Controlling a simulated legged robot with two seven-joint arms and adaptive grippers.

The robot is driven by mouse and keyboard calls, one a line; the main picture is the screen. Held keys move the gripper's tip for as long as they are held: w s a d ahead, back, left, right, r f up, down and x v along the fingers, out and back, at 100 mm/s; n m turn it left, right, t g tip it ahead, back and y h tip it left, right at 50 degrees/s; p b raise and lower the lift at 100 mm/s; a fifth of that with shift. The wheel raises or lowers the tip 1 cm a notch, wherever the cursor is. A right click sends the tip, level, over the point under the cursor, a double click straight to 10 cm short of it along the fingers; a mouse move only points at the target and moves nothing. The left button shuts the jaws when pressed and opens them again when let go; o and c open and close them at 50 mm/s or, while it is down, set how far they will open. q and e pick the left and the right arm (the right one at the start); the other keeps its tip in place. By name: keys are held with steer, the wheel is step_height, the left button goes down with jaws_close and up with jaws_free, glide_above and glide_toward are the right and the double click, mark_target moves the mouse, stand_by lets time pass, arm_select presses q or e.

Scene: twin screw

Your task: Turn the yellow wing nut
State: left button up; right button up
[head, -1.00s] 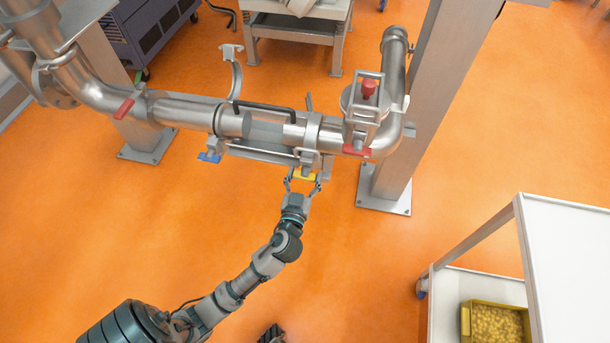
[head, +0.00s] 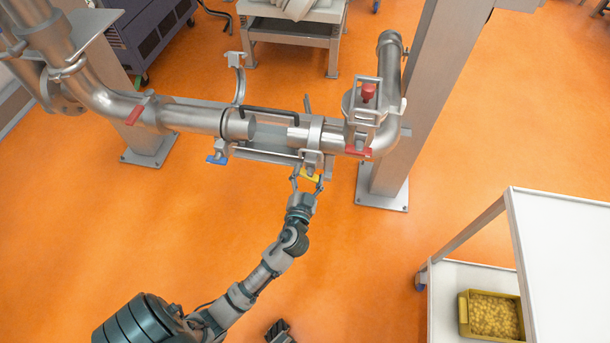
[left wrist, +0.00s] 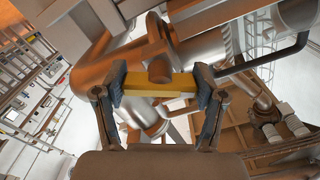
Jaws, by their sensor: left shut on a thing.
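The yellow wing nut (head: 311,175) sits under the clamp at the right end of the open pipe section (head: 268,134). My left gripper (head: 308,181) reaches up to it from below, with a finger at each end of the nut. In the left wrist view the yellow bar of the nut (left wrist: 160,83) lies across between the two dark fingertips (left wrist: 159,88), which touch its ends. A round stud stands at its middle. A dark piece (head: 278,332) at the bottom edge of the head view may be my right gripper; its jaws cannot be made out.
A blue wing nut (head: 217,159) hangs at the left clamp, whose curved arm (head: 239,80) stands open. Red handles (head: 134,116) sit on the pipe. A steel post (head: 405,110) stands right of the pipes. A white cart (head: 560,250) with a yellow bin (head: 492,316) is at lower right.

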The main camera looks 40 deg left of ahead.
arm_select(q)
steer(key=shift+r+m+p, duration=0.1)
steer(key=shift+m+p, duration=0.35)
steer(key=shift+m, duration=0.65)
steer(key=shift+d, duration=0.1)
steer(key=o, duration=1.1)
steer(key=shift+o, duration=0.2)
steer(key=v, duration=1.2)
